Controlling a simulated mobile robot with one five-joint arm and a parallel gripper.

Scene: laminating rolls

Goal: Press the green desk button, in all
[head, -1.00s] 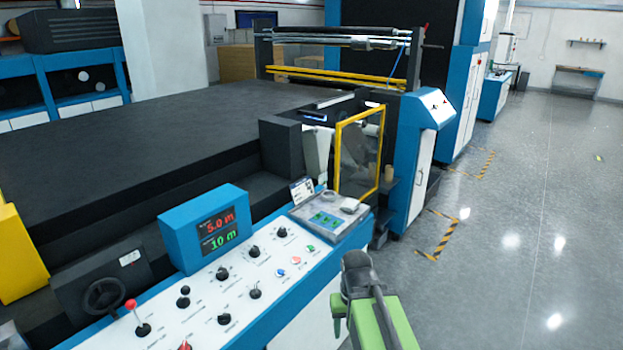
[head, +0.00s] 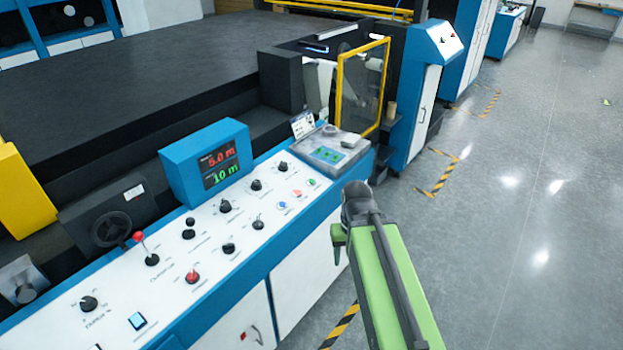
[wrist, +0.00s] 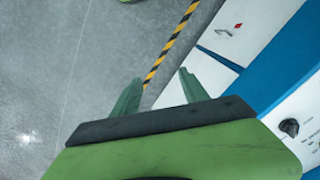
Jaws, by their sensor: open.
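The green desk button (head: 312,182) is a small round cap near the far right end of the sloping white control panel (head: 128,293). It sits in a short row with a red button (head: 297,194) and a blue button (head: 282,206). My gripper (head: 338,245) hangs at the end of my green arm, to the right of the panel and apart from it. In the wrist view my gripper (wrist: 158,88) is open and empty, its two fingers over the floor beside the desk. The green button does not show in the wrist view.
The panel carries several black knobs, a red-topped lever (head: 138,237) and a red knob (head: 192,276). A blue display box (head: 175,165) stands behind them. A grey device (head: 330,155) lies beyond the buttons. A yellow-framed guard (head: 340,90) rises behind.

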